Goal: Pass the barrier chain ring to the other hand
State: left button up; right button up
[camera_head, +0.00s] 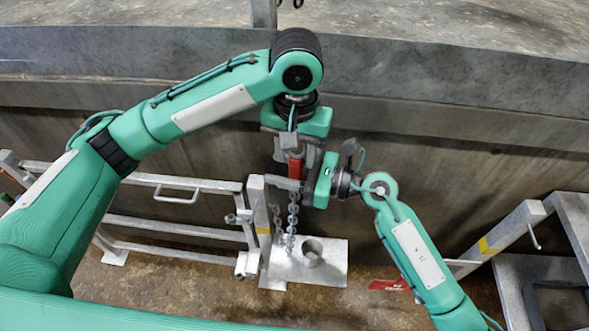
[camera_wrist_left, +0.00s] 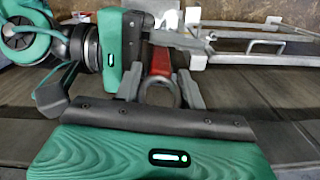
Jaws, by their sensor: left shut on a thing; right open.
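The barrier chain ring (camera_wrist_left: 160,88) is a grey loop with a red piece (camera_head: 294,168) attached below it. My left gripper (camera_head: 292,155) points down from above and is shut on the ring; the ring also shows between its fingers in the left wrist view. My right gripper (camera_head: 292,180) comes in from the right, close below the left one. It is open, with its fingers beside the red piece; I cannot tell whether they touch it. The chain (camera_head: 292,218) hangs below, partly hidden by the right gripper.
A grey metal barrier (camera_head: 190,184) stands to the left, and another yellow-marked rail (camera_head: 512,228) to the right. A metal plate with a short tube (camera_head: 312,252) is below the chain. A concrete wall (camera_head: 450,150) runs close behind the grippers.

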jog(key=shift+c, duration=0.4)
grip_shut()
pick_arm(q)
jog(key=o, duration=1.2)
jog(key=shift+r, duration=0.1)
